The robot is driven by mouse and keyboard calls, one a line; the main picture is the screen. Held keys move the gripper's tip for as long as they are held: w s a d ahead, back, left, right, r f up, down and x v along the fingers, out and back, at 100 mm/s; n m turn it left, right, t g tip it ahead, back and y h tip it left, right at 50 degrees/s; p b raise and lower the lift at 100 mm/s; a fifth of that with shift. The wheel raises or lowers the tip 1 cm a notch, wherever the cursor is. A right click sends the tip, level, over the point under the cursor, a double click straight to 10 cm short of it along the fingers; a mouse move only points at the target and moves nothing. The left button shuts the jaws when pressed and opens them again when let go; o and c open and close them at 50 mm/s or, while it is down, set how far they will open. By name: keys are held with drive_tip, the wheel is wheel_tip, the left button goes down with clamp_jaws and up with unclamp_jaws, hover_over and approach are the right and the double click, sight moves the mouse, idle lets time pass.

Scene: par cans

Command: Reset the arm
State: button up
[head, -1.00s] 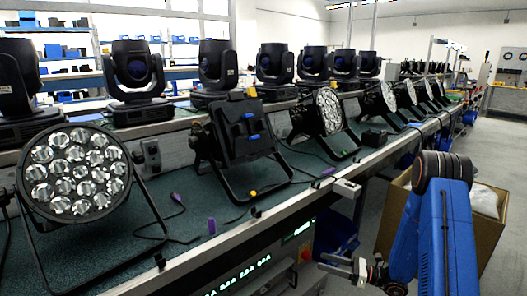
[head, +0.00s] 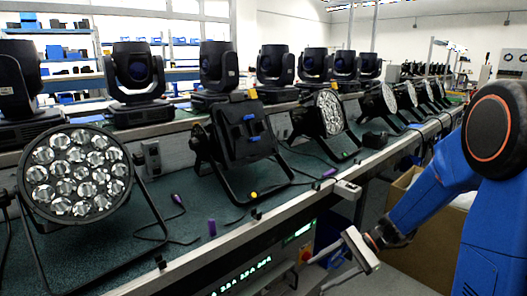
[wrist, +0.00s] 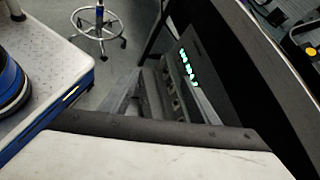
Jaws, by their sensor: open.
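My gripper (head: 322,270) is low in front of the workbench (head: 205,262), at the lower right of the head view. Its two pale fingers are apart and point left toward the bench front, with nothing seen between them. My blue arm is bent, with its big joint high at the right edge. The round multi-lens par can (head: 77,172) stands on the bench at the left. A black par can with its back turned (head: 243,130) stands to its right. Both are away from the gripper. In the wrist view, a pale surface fills the bottom; I cannot tell what it is.
Several moving-head lights (head: 135,78) line the bench's back shelf. More par cans (head: 322,113) run along the bench. A cardboard box (head: 405,258) stands on the floor behind my arm. In the wrist view, a wheeled stool base (wrist: 99,32) stands on the grey floor.

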drive_tip(key=s+d+r+n+t+h, duration=0.3)
drive_tip(key=s+d+r+n+h, duration=0.2)
drive_tip(key=s, duration=0.5)
drive_tip(key=s+d+r+n+t+h, duration=0.3)
drive_tip(key=s+d+r+n+h, duration=0.2)
drive_tip(key=s, duration=0.4)
drive_tip(key=shift+s+d+r+n+t+h, duration=0.4)
drive_tip(key=shift+d+n+h, duration=0.25)
drive_tip(key=shift+n+h, duration=0.25)
